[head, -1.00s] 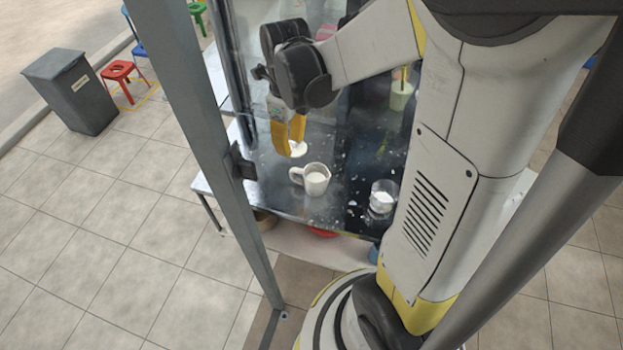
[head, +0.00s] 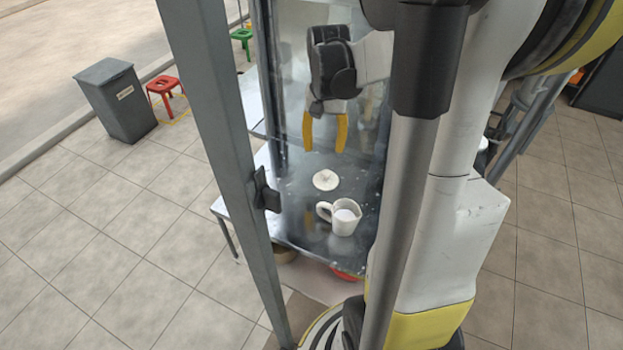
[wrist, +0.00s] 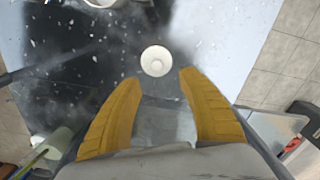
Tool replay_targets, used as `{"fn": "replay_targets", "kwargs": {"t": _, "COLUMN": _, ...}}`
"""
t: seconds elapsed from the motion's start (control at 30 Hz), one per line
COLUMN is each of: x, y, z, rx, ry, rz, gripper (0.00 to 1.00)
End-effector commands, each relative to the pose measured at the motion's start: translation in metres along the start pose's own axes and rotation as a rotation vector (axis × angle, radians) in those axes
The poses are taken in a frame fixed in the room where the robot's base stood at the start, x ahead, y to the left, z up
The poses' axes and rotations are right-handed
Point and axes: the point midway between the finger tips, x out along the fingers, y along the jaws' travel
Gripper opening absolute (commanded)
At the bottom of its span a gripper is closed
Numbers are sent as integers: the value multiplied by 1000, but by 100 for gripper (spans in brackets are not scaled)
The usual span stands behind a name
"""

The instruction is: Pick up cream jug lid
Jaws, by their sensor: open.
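The cream jug lid (head: 326,180) is a small round white disc with a knob. It lies on the dark metal counter (head: 290,205), just behind the cream jug (head: 344,216), which is white and has a handle on its left. My gripper (head: 324,148) has yellow fingers spread apart, pointing down, above and a little behind the lid, with nothing between them. In the wrist view the lid (wrist: 156,61) lies beyond the fingertips, between their lines. The cream jug (wrist: 104,2) is cut off at the top edge there.
A grey upright post (head: 222,140) stands left of the counter. A glass panel (head: 352,130) is at the back near my gripper. A pale green cup with a straw (wrist: 56,143) shows at lower left in the wrist view.

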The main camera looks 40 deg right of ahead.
Motion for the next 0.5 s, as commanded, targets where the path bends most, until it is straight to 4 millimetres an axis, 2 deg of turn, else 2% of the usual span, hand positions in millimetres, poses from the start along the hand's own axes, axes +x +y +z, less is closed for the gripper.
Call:
{"fn": "replay_targets", "kwargs": {"t": 0.07, "x": 6, "y": 3, "z": -1, "rx": -25, "ry": 0, "rz": 0, "gripper": 48}}
{"fn": "replay_targets", "kwargs": {"t": 0.3, "x": 45, "y": 3, "z": -2, "rx": -35, "ry": 0, "rz": 0, "gripper": 48}}
{"fn": "replay_targets", "kwargs": {"t": 0.5, "x": 59, "y": 4, "z": -2, "rx": -33, "ry": 0, "rz": 0, "gripper": 48}}
